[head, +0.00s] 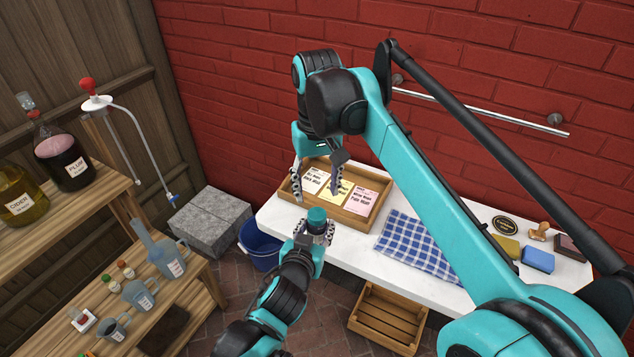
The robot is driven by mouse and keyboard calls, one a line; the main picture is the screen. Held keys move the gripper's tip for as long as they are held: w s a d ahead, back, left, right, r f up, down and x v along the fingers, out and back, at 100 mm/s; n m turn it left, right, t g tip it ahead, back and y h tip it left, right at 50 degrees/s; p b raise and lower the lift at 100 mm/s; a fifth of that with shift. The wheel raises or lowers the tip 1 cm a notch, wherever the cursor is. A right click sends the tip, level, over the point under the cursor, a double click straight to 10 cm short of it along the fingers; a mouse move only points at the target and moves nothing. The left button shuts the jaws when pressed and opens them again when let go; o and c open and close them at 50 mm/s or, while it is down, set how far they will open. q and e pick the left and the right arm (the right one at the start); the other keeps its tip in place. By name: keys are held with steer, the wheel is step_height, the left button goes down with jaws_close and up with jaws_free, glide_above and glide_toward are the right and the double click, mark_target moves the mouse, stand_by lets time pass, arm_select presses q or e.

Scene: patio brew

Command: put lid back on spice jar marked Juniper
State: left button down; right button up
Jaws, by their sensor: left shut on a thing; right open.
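My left gripper (318,235) is shut on a small round teal-green thing (317,215), held upright in front of the white table's left part. Its top looks like a lid or cap; I cannot tell whether a jar body is under it, as the fingers hide the lower part. No Juniper label is readable. My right gripper (318,192) is open and points down just above the teal-green thing, its fingers apart and nothing between them. Small jars or bottles with coloured caps (124,268) stand on the lower left shelf, too small to read.
A wooden tray (376,182) with several paper packets lies behind the grippers on the white table (365,262). A checked cloth (420,246), blue block (537,259) and stamp (538,231) lie rightward. A blue bucket (262,250) and wooden crate (388,318) stand below.

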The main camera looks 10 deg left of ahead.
mark_target(317, 213)
steer(key=n, duration=0.7)
steer(key=shift+r, duration=0.25)
steer(key=n, duration=0.6)
steer(key=shift+r+n, duration=0.25)
steer(key=shift+n, duration=0.15)
steer(key=shift+f, duration=0.15)
steer(key=shift+f, duration=3.9)
